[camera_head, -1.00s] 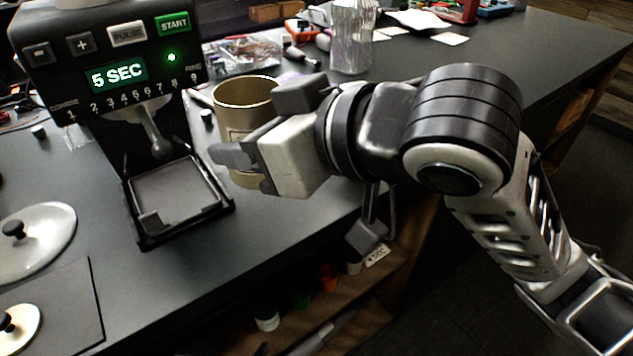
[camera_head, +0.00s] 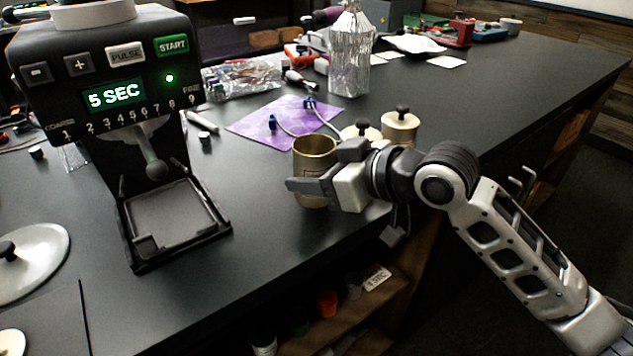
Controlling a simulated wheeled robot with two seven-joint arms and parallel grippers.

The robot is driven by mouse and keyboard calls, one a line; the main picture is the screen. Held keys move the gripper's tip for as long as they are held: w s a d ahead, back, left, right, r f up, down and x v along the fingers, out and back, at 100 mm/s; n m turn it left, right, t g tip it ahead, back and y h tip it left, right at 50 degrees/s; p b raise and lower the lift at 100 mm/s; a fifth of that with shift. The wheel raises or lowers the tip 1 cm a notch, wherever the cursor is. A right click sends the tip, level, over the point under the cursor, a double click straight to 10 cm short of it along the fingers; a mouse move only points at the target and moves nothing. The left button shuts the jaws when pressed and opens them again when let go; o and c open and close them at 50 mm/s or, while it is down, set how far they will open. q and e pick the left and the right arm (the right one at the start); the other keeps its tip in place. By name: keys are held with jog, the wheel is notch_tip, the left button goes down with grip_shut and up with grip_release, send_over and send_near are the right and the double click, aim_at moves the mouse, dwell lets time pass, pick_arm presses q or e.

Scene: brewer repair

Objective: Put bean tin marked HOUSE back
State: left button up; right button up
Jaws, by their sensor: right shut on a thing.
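My right gripper (camera_head: 325,172) is shut on an open-topped, brass-coloured tin (camera_head: 315,151), held upright near the bench's front edge. The gripper hides part of the tin, and I cannot read a label on it. I cannot tell whether its base touches the bench. Two pale lidded tins with dark knobs stand just behind my right gripper: one tin (camera_head: 400,127) shows its side, the other (camera_head: 361,131) mostly its lid. My left gripper is not in view.
A grinder (camera_head: 115,100) reading "5 SEC" stands at the left with an empty tray (camera_head: 170,215). A purple mat (camera_head: 285,119) with blue-ended cables lies behind the tin. The dark bench (camera_head: 480,110) is clear at the right.

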jog(key=shift+f, duration=0.85)
jog(key=shift+f, duration=0.1)
jog(key=o, duration=0.8)
jog(key=shift+f, duration=0.1)
jog(key=shift+s+d+r, duration=0.1)
jog(key=shift+r, duration=0.15)
jog(key=v, duration=1.1)
jog(key=shift+s+d, duration=0.25)
jog(key=shift+s, duration=0.05)
